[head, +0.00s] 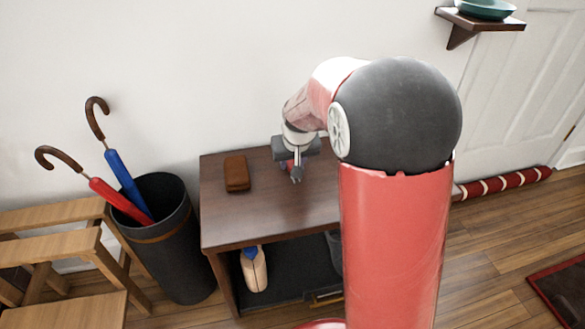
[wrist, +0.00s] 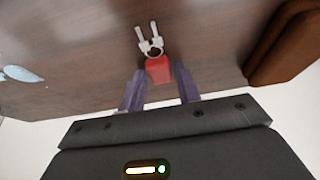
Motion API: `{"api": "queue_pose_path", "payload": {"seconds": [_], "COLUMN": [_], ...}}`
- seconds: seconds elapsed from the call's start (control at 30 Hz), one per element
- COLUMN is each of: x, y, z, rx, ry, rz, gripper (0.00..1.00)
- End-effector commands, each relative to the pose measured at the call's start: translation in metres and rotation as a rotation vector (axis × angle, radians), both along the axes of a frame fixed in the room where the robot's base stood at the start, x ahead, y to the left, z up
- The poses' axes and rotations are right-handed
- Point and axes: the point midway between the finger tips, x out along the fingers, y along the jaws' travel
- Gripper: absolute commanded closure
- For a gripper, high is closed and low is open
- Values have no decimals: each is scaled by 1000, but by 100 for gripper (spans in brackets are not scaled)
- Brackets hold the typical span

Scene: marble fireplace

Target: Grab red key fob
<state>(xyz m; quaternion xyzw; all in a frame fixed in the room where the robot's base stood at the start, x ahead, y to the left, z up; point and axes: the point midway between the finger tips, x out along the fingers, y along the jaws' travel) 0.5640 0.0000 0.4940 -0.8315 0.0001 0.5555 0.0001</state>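The red key fob (wrist: 158,69) shows in the wrist view, with a ring and two pale keys (wrist: 148,38) lying beyond it on the dark wooden table top. My gripper (wrist: 160,78) is open, with its two purple-grey fingers on either side of the fob. There is a gap between each finger and the fob. In the head view my gripper (head: 297,172) is low over the table top, and only a small bit of red shows beside it.
A pale blue object (wrist: 20,74) is at the left there. An umbrella bin (head: 180,250) stands left of the table.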

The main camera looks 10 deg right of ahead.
Motion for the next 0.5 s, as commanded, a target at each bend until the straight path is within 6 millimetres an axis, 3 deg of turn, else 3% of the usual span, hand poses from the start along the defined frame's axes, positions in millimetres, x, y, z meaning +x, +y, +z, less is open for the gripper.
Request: {"api": "queue_pose_path", "payload": {"seconds": [0.03, 0.2, 0.5], "x": [0, 0, 0], "y": [0, 0, 0], "z": [0, 0, 3], "rx": [0, 0, 0], "ry": [0, 0, -1], "rz": [0, 0, 0], "gripper": [74, 96, 98]}}
